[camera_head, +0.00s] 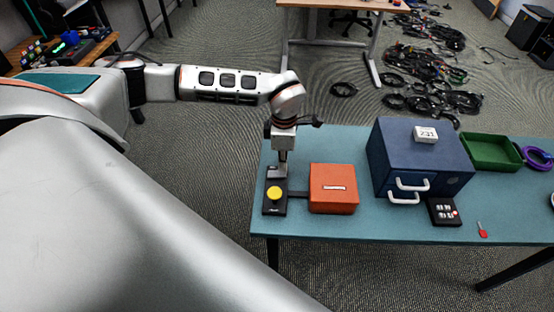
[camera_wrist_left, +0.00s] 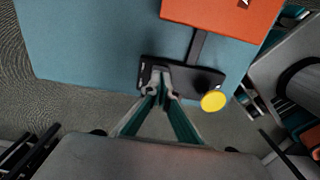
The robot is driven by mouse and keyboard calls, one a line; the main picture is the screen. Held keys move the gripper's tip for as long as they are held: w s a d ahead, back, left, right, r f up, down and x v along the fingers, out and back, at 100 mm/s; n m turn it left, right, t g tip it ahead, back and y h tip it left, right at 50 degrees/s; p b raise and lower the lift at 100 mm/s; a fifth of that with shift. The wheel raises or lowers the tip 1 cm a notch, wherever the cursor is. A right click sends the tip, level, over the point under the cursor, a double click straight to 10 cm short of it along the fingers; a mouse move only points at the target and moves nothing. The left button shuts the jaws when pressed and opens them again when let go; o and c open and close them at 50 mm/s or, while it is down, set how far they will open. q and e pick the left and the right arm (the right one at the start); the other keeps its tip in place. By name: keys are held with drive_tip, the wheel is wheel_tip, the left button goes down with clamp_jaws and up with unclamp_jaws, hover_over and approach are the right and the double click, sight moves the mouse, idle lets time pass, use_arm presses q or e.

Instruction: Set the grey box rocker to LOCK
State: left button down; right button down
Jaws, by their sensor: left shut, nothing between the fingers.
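A dark panel (camera_head: 268,207) lies near the table's left end, with a round yellow button (camera_head: 274,194) at its near end. A dark grey block (camera_head: 277,172), apparently the rocker housing, is at its far end; its lettering and setting are too small to read. My left gripper (camera_head: 283,158) points down at this block, shut and empty. In the left wrist view, my left gripper's fingertips (camera_wrist_left: 160,88) are over the end of the panel (camera_wrist_left: 190,76) away from the yellow button (camera_wrist_left: 213,101), hiding part of it. I cannot tell whether they touch. My right gripper is out of view.
An orange box (camera_head: 333,190) joins the panel by a dark strip. A blue drawer cabinet (camera_head: 408,160) carries a small display (camera_head: 425,134). The front centre table is clear.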

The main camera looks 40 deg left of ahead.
sight(283, 173)
use_arm(q)
drive_tip(key=shift+f, duration=0.35)
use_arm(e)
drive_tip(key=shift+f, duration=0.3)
